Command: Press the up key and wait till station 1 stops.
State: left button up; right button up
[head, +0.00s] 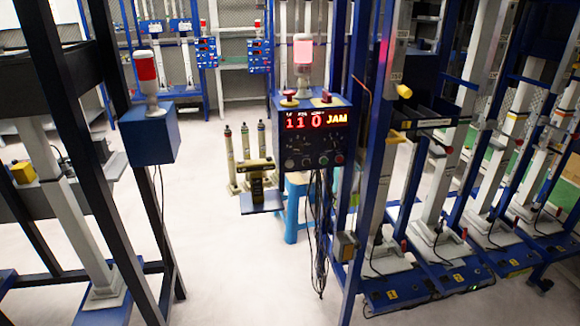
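A blue control box (312,133) hangs on a blue post near the middle of the head view. Its red display (316,119) reads "110 JAM" under small labels. Below the display is a row of small knobs or keys (308,161); their markings are too small to read, so I cannot tell which is the up key. Two red-topped buttons (322,101) sit on top of the box. A beacon (303,50) behind it glows pinkish red. I cannot tell which machine is station 1. Neither of my grippers is in view.
A red-and-white beacon (147,72) stands on a blue box (148,133) at left. A blue stool (294,205) and hanging black cables (320,225) are below the panel. Blue-framed machines (435,215) fill the right. The pale floor (225,270) is clear in front.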

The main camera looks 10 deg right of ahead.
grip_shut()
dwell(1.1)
